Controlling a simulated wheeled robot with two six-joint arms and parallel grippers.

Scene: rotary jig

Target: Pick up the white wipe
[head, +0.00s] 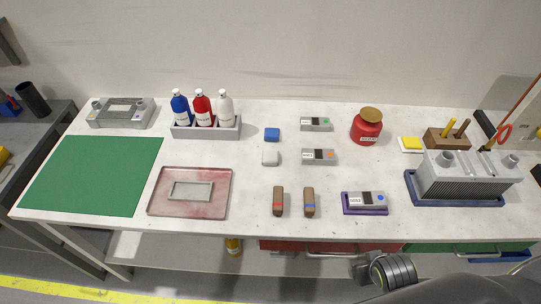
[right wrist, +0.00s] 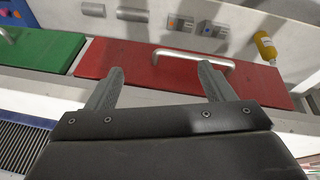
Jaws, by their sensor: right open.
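The white wipe (head: 270,158) is a small, folded, pale grey-white pad lying on the white table, just in front of a blue wipe (head: 272,134). Nothing covers it in the head view. I cannot make it out in the right wrist view. My right gripper (right wrist: 158,85) is open and empty, with its two fingers wide apart in front of the red drawer front (right wrist: 135,72). In the head view my right arm is at the bottom right, below the table's front edge and well away from the wipe. My left gripper is not in view.
Two brown brushes or blocks (head: 278,201) lie in front of the wipe. Grey labelled boxes (head: 319,157) stand to its right, a bottle rack (head: 206,131) to its left, and a red tray (head: 158,205) at front left. A metal handle (right wrist: 193,54) sticks out near my fingers.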

